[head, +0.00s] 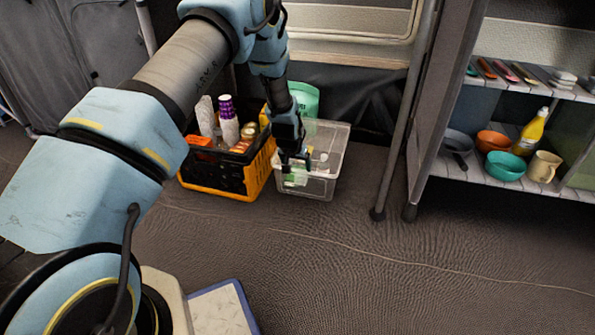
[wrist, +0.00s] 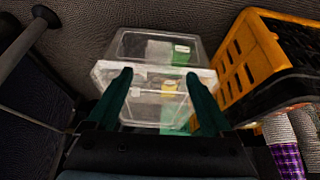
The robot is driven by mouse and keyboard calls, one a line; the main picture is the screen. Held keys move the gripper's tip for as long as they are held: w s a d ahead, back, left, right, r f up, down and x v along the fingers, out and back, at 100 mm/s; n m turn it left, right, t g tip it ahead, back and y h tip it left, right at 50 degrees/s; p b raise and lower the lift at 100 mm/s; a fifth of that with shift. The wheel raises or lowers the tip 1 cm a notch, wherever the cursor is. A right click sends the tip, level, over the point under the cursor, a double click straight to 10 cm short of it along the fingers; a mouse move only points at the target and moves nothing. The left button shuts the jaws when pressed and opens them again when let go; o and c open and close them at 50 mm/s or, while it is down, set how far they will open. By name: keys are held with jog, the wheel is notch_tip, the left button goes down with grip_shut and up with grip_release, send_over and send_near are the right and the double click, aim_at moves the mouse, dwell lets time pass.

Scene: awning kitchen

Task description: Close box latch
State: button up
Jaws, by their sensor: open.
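The clear plastic box (head: 328,182) stands on the floor to the right of the crate, with green and white contents showing through. In the wrist view the box (wrist: 130,44) shows its pale rim running across between my fingertips. I cannot make out the latch clearly in either view. My gripper (head: 294,163) points down at the near side of the box. In the wrist view my gripper (wrist: 159,75) is open, its two dark green fingers spread over the box's rim, with nothing held between them. Whether the fingertips touch the rim I cannot tell.
An orange and black crate (head: 250,180) full of bottles and cups stands close to the left of the box; it also shows in the wrist view (wrist: 240,62). A shelf unit (head: 433,110) with bowls stands to the right. The floor in front is clear.

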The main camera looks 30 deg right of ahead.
aim_at(300, 182)
jog(key=shift+g, duration=0.3)
jog(key=b+x, duration=0.2)
jog(key=x, duration=0.2)
jog(key=b+x, duration=0.3)
jog(key=x, duration=0.2)
jog(key=shift+s+a+f, duration=0.1)
jog(key=shift+a+f, duration=0.05)
jog(key=shift+f, duration=0.15)
jog(key=c, duration=1.2)
